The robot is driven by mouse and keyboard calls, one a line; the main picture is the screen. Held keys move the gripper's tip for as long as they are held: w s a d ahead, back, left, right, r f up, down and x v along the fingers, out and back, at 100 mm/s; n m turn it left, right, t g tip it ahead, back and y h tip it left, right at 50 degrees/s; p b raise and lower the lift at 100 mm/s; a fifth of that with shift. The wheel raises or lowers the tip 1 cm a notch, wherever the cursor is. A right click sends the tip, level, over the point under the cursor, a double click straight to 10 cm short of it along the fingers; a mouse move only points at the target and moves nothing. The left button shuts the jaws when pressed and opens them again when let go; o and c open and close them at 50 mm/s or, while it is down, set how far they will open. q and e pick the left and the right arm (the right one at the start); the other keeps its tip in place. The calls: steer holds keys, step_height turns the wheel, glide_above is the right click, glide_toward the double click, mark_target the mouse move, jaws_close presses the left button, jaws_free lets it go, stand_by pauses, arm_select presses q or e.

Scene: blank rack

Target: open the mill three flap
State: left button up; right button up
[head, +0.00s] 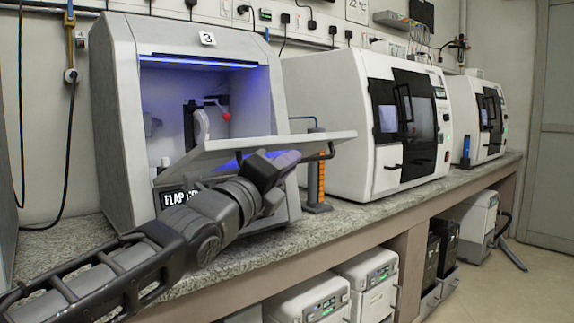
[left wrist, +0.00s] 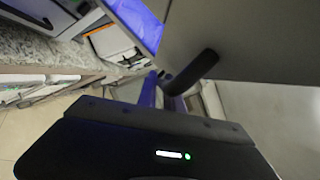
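Mill three (head: 128,130), a grey-white box with a "3" label (head: 207,39), stands at the left on the bench. Its flap (head: 265,147) is swung down and sticks out towards the front right, close to level. The lit inside of the mill is exposed. The flap's dark handle (head: 327,152) hangs at the outer edge; it also shows in the left wrist view (left wrist: 196,71). My left gripper (head: 284,160) is just below the flap, apart from the handle. Whether its fingers are parted is unclear. My right gripper is out of view.
A slim post with an orange column (head: 317,180) stands on the bench right of the mill. Two more white machines (head: 335,125) (head: 478,115) stand further right. White and black units (head: 370,275) sit under the bench. The floor at the right is mostly free.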

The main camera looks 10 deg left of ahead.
arm_select(q)
steer(key=shift+o, duration=0.7)
steer(key=p+v, duration=0.1)
steer(key=v, duration=0.6)
steer(key=shift+s+p, duration=0.35)
steer(key=shift+p, duration=0.05)
steer(key=shift+a, duration=0.1)
